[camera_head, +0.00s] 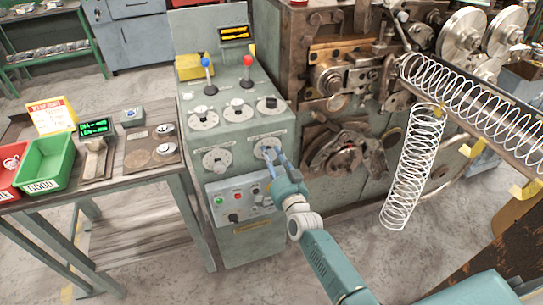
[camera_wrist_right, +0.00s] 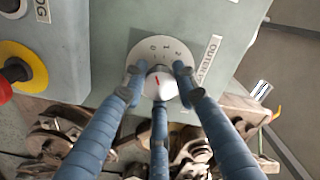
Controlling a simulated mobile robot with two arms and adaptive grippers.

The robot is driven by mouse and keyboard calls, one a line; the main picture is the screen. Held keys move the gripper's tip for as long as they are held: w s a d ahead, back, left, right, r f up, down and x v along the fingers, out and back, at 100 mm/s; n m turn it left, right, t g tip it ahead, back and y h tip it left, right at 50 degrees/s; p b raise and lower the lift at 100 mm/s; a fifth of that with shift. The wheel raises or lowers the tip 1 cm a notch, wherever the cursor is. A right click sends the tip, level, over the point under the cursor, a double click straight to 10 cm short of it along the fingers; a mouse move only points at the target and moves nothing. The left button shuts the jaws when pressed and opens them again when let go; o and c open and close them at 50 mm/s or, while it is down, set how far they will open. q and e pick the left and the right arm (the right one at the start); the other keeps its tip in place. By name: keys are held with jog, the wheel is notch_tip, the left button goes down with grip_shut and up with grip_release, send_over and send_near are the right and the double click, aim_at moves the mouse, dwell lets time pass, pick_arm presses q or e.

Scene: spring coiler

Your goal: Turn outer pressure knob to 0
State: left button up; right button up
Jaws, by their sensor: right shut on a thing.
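The outer pressure knob (camera_wrist_right: 161,84) is a small white knob with a red mark, on a round pale dial plate (camera_wrist_right: 146,50) with numerals along its top edge. The red mark points roughly toward the numerals; I cannot tell exactly which one. A label starting "OUTER" (camera_wrist_right: 207,60) is beside it. My right gripper (camera_wrist_right: 160,90) has its three blue fingers closed around the knob. In the head view the right gripper (camera_head: 272,155) is at the right-hand knob of the cabinet's lower row, and its fingers partly cover the dial (camera_head: 266,146). My left gripper is not in view.
The green control cabinet (camera_head: 250,160) carries several other dials, two levers and a button panel (camera_head: 238,198). The coiling machine (camera_head: 350,150) stands close on the right, with long springs (camera_head: 413,165). A table (camera_head: 120,182) with bins stands left.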

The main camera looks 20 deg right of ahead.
jog(key=shift+a, duration=0.15)
jog(key=o, duration=1.2)
jog(key=shift+f, duration=0.1)
jog(key=shift+c, duration=0.2)
jog(key=s, duration=1.2)
